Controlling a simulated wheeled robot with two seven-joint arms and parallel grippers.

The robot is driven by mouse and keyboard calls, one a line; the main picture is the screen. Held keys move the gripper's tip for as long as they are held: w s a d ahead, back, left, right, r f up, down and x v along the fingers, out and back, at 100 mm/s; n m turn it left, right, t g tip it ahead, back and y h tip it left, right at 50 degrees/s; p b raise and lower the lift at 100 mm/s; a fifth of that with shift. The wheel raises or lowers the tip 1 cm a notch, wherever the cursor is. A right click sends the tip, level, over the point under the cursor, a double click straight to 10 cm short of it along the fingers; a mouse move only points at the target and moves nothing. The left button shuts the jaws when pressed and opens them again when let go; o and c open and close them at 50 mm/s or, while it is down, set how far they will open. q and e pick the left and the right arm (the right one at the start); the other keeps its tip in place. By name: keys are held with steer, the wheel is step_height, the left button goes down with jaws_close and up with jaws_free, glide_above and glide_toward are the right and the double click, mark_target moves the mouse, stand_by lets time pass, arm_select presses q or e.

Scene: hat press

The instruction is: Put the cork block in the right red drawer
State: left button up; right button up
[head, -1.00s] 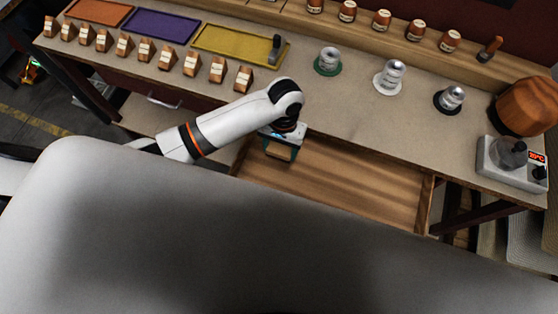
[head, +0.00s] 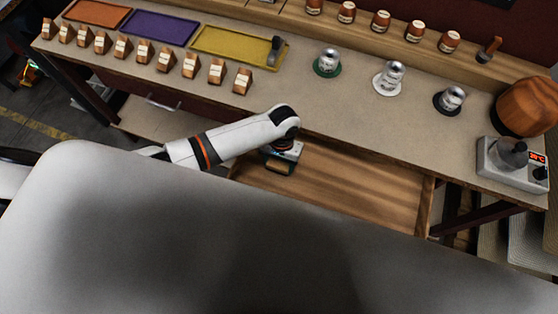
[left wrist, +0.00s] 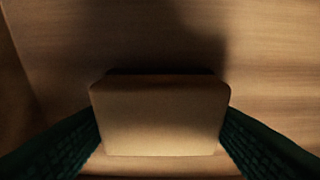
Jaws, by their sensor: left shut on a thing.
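My left gripper (head: 279,168) is down inside the open right drawer (head: 350,192), near its left end. It is shut on the cork block (left wrist: 160,115), a tan block with rounded edges that sits between the two dark green fingers in the left wrist view. The wooden drawer floor lies close below the block; I cannot tell whether they touch. In the head view the block is only a small tan patch at the gripper. The drawer is otherwise empty where it shows, and its near part is hidden behind my own body. My right gripper is not in view.
The workbench top (head: 330,115) is above and behind the drawer. On it stand several wooden labelled blocks, orange, purple and yellow trays (head: 237,46), metal weights on coasters (head: 388,78), a brown hat form (head: 526,105) and a grey heater with a display (head: 510,160).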

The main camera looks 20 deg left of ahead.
arm_select(q)
steer(key=o, duration=1)
steer(key=shift+f, duration=0.1)
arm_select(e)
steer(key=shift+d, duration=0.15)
arm_select(q)
steer(key=shift+w+r, duration=0.1)
steer(key=shift+r, duration=0.45)
step_height(320, 180, up, 11)
steer(key=w, duration=0.1)
steer(key=shift+w, duration=0.3)
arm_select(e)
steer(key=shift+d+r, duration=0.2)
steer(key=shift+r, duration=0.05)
arm_select(q)
steer(key=shift+d, duration=0.1)
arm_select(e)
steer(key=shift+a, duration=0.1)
